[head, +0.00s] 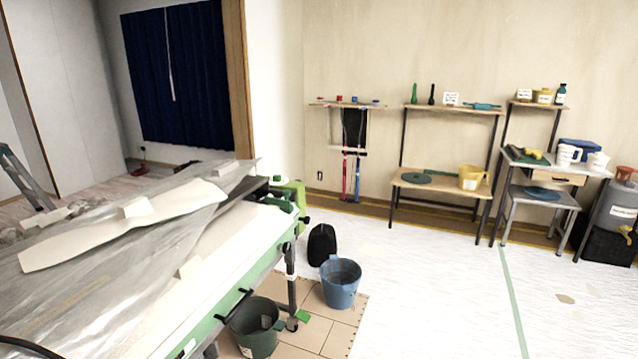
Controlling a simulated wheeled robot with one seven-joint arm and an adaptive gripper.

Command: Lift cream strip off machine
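A long cream strip (120,228) with uneven edges lies over crumpled translucent plastic sheeting (60,285) at the left of the head view. The sheeting lies over the top of the pasting machine (245,222), which has a pale top and a green side with black handles. A small pale piece (134,207) sits on the strip's upper edge. I cannot tell whether the strip touches the machine itself beneath the sheeting. My gripper is not in view.
A blue bucket (341,283) and a dark green bucket (257,326) stand on the floor beside the machine. A black bag (322,245) stands behind them. Shelves with tools and containers line the back wall. The white-covered floor at centre right is mostly clear.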

